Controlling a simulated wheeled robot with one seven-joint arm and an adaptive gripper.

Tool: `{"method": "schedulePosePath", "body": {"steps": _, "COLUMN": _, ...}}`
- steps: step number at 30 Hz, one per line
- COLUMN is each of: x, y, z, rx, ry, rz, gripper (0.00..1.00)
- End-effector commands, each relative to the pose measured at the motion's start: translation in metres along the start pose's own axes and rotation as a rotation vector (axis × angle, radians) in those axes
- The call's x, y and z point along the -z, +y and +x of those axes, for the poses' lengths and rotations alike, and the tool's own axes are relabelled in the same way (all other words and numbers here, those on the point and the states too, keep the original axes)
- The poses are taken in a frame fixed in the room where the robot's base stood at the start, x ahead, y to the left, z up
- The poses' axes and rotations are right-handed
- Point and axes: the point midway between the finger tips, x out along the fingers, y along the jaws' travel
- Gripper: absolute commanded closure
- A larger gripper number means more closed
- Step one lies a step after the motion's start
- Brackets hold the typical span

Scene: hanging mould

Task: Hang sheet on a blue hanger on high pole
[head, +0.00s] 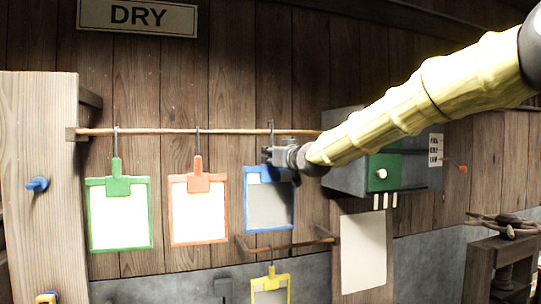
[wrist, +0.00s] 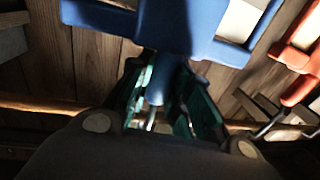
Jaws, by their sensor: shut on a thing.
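The blue hanger (head: 246,200) is a blue frame around a panel that looks mostly dark grey, with a pale patch at its upper left. I cannot tell whether the grey is shadow on a sheet. My gripper (head: 283,157) is shut on the hanger's upper part. In the wrist view, its fingers close around the blue stem (wrist: 157,88), with the blue frame (wrist: 200,28) beyond. The hanger's hook reaches up to the high pole (head: 235,132); I cannot tell whether it bears on it. The clip is largely hidden by my gripper.
A green hanger (head: 119,185) and a red hanger (head: 196,182), each with a white sheet, hang from the high pole to the left. A yellow hanger (head: 270,279) hangs below on a lower pole (head: 290,247). A grey box (head: 345,178) stands close at the right.

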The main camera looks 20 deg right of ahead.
Motion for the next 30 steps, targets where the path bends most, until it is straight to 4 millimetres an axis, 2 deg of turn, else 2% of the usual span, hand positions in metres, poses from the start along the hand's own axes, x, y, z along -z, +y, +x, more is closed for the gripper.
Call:
{"method": "schedulePosePath", "body": {"steps": 6, "x": 0.002, "y": 0.005, "z": 0.003, "rx": -0.005, "ry": 0.001, "rz": 0.0, "gripper": 1.0}}
{"method": "schedulePosePath", "body": {"steps": 9, "x": -0.008, "y": 0.003, "z": 0.004, "rx": -0.003, "ry": 0.001, "rz": 0.0, "gripper": 1.0}}
{"method": "schedulePosePath", "body": {"steps": 15, "x": -0.014, "y": 0.003, "z": 0.004, "rx": -0.003, "ry": 0.001, "rz": -0.001, "gripper": 1.0}}
{"method": "schedulePosePath", "body": {"steps": 28, "x": -0.016, "y": 0.001, "z": 0.005, "rx": 0.0, "ry": 0.001, "rz": -0.001, "gripper": 1.0}}
{"method": "schedulePosePath", "body": {"steps": 29, "x": -0.016, "y": 0.001, "z": 0.005, "rx": 0.0, "ry": 0.001, "rz": -0.001, "gripper": 0.75}}
{"method": "schedulePosePath", "body": {"steps": 30, "x": -0.015, "y": 0.001, "z": 0.005, "rx": 0.0, "ry": 0.001, "rz": -0.001, "gripper": 0.68}}
